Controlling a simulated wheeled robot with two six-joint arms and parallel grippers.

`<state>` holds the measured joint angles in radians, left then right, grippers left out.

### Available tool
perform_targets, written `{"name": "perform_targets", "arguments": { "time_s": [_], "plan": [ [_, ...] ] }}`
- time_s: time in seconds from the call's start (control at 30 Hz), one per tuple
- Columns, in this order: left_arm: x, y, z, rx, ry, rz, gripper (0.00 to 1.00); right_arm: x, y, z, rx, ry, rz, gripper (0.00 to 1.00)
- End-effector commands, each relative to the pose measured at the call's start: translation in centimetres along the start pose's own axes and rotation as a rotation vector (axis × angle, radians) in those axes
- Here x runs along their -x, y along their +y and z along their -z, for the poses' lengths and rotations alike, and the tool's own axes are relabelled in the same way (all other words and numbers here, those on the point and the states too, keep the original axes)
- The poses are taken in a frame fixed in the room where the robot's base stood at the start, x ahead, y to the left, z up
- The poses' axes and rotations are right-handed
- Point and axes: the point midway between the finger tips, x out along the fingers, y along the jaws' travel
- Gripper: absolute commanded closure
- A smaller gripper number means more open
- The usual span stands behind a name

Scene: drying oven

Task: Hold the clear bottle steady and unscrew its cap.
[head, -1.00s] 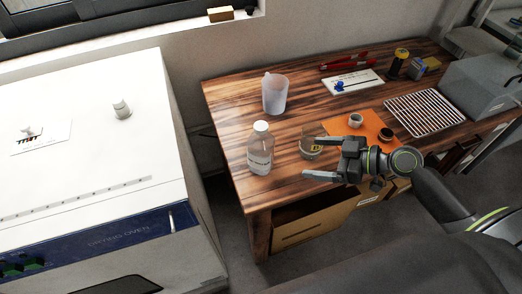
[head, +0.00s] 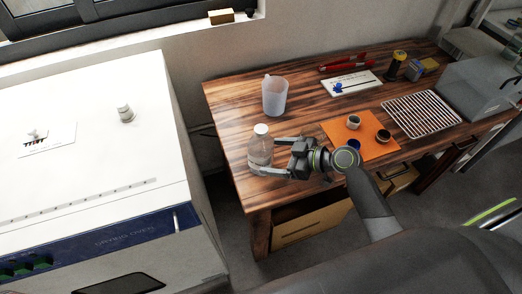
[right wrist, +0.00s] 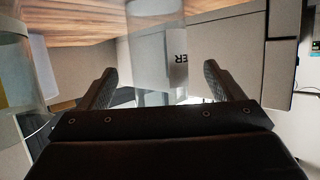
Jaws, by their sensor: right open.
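The clear bottle (head: 260,150) stands upright near the front left of the wooden table, with its white cap (head: 261,129) on. My right gripper (head: 265,157) is open, its two fingers reaching around the bottle from the right. In the right wrist view, the bottle (right wrist: 157,40) with its printed label lies between the open fingers (right wrist: 159,78), with gaps on both sides. The cap is out of that view. My left gripper is not in view.
A translucent beaker (head: 275,97) stands behind the bottle. A glass vessel (right wrist: 14,60) shows at the left of the wrist view. An orange mat (head: 345,138) with small items, a wire rack (head: 424,113) and a white drying oven (head: 90,120) are also around.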

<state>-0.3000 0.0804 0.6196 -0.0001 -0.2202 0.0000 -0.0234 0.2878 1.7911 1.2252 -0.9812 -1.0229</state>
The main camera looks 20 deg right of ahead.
Motion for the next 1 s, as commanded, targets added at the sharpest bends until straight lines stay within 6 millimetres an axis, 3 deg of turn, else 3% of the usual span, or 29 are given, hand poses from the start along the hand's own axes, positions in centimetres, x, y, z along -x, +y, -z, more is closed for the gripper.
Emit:
{"name": "perform_targets", "arguments": {
  "time_s": [0.17,0.53,0.83,1.0],
  "plan": [
    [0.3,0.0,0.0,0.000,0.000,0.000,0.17,-0.8,0.0,0.0,-0.003,0.000,0.001,0.13],
    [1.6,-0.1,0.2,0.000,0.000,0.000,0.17,-5.0,0.1,-0.6,-0.003,0.001,0.001,0.13],
    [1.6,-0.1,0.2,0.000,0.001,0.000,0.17,-5.5,0.2,-0.7,0.000,0.000,0.000,0.13],
    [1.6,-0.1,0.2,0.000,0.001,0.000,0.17,-5.5,0.2,-0.7,0.000,0.000,0.000,0.32]
  ]
}}
